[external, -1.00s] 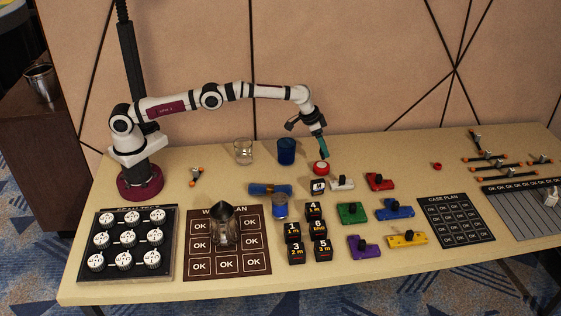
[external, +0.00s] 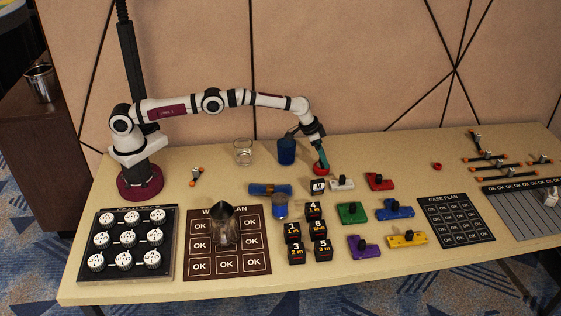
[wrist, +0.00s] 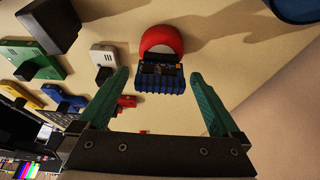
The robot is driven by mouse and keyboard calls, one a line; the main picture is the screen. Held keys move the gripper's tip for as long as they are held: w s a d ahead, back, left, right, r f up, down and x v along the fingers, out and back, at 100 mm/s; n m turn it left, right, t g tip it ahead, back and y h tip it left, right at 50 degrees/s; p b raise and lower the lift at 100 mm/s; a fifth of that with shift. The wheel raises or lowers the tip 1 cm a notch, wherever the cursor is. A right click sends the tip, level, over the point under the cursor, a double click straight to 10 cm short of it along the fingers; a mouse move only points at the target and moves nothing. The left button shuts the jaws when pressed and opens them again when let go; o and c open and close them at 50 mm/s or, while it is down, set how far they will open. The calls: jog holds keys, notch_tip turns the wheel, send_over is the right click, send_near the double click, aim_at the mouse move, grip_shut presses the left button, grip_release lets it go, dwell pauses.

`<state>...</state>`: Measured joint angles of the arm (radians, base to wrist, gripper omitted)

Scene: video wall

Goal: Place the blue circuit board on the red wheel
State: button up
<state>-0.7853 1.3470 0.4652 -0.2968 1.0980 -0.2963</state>
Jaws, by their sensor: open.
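The red wheel (wrist: 160,40) shows at the top middle of the wrist view; in the external view it (external: 320,168) stands near the back of the table, partly hidden by my gripper. The blue circuit board (wrist: 161,80), with dark parts on it and a ribbed blue edge, overlaps the near side of the wheel in the wrist view. I cannot tell exactly how it rests there. My gripper (wrist: 158,76) is open, with a green finger on each side of the board and a gap at both sides. In the external view my gripper (external: 323,163) is down at the wheel.
A blue cup (external: 286,151) and a clear glass (external: 243,151) stand left of the wheel. A white switch block (external: 342,184), a red one (external: 380,181) and black numbered cubes (external: 314,211) lie in front. Bare table lies to the right of the wheel.

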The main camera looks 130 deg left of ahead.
jog(key=v, duration=1.2)
jog(key=s+d+r+m+h, duration=0.15)
jog(key=d+r, duration=0.25)
jog(key=d, duration=0.5)
jog(key=s+d+r+m, duration=0.1)
jog(key=d+r+m, duration=0.25)
jog(key=d, duration=0.65)
jog(key=s+d+r+m+g, duration=0.25)
jog(key=s+d+m, duration=0.25)
jog(key=s+d, duration=0.95)
jog(key=s+d+f+m, duration=0.2)
jog(key=s+d, duration=0.1)
jog(key=s, duration=0.4)
jog(key=s+d+f+m, duration=0.2)
jog(key=s+d, duration=0.1)
jog(key=s, duration=0.4)
jog(key=shift+d+f+m+g, duration=0.2)
jog(key=shift+d+m+g, duration=0.1)
jog(key=shift+d+g, duration=0.15)
